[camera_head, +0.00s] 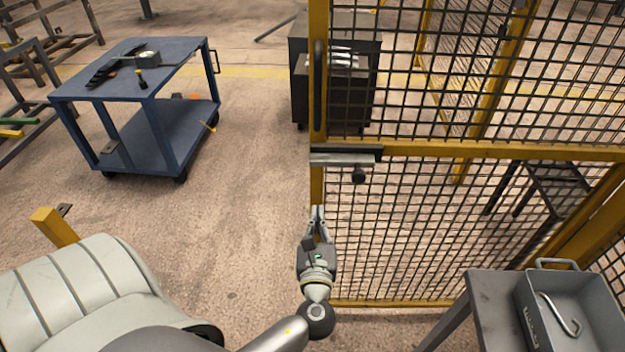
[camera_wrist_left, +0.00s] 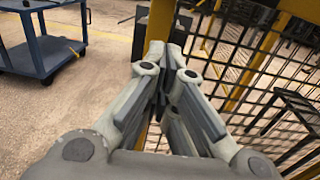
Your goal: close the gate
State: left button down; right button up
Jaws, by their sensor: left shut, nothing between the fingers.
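The gate (camera_head: 470,152) is a yellow frame with black wire mesh, standing in the right half of the head view. Its free edge is the yellow upright post (camera_head: 318,80) with a dark vertical handle. A grey latch (camera_head: 342,158) with a black knob sits on this edge at mid height. My left gripper (camera_head: 318,209) is shut and empty, just below the latch and close to the post. In the left wrist view the gripper (camera_wrist_left: 165,88) shows with its fingers together and the yellow post and mesh behind them. Whether it touches the post is unclear. My right gripper is not in view.
A blue cart (camera_head: 135,100) with tools stands at the upper left. A dark cabinet (camera_head: 300,85) stands behind the gate edge. A grey table (camera_head: 490,305) with a metal tray (camera_head: 590,300) is at the lower right. A yellow post stub (camera_head: 55,228) is at the left.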

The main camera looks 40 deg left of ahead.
aim_at(318, 179)
pick_arm(q)
jog(key=p+x, duration=0.2)
jog(key=x, duration=0.7)
jog(key=shift+w+a, duration=0.15)
jog(key=shift+w, duration=0.15)
jog(key=shift+w+a, duration=0.3)
jog(key=shift+w, duration=0.05)
